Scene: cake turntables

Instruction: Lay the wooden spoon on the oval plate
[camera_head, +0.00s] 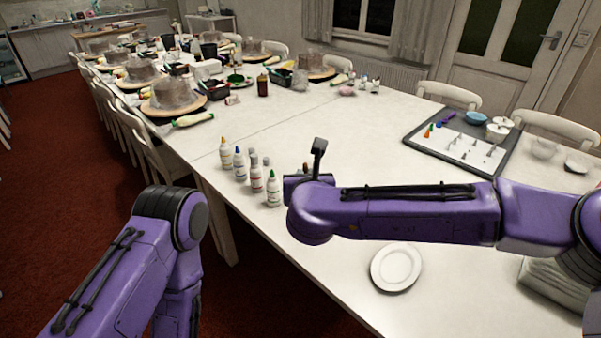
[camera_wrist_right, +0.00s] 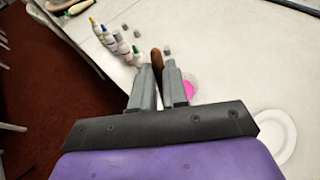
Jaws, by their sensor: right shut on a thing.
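A white plate (camera_head: 396,267) lies on the table in front of my right forearm; it looks round to slightly oval and empty. It also shows at the right edge of the right wrist view (camera_wrist_right: 290,137), apart from the gripper. My right gripper (camera_wrist_right: 159,72) is shut on a brown, rounded wooden piece, the wooden spoon (camera_wrist_right: 156,60), whose end sticks up between the fingers. The rest of the spoon is hidden. In the head view my right wrist hides most of this gripper. My left arm shows at the lower left, its gripper out of view.
Several capped bottles (camera_head: 256,178) stand close left of my right wrist. A pink-filled bowl (camera_wrist_right: 189,89) is beside the right finger. A dark-rimmed tray (camera_head: 470,135) with small items lies at the right. Turntables with cakes (camera_head: 177,95) fill the far end.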

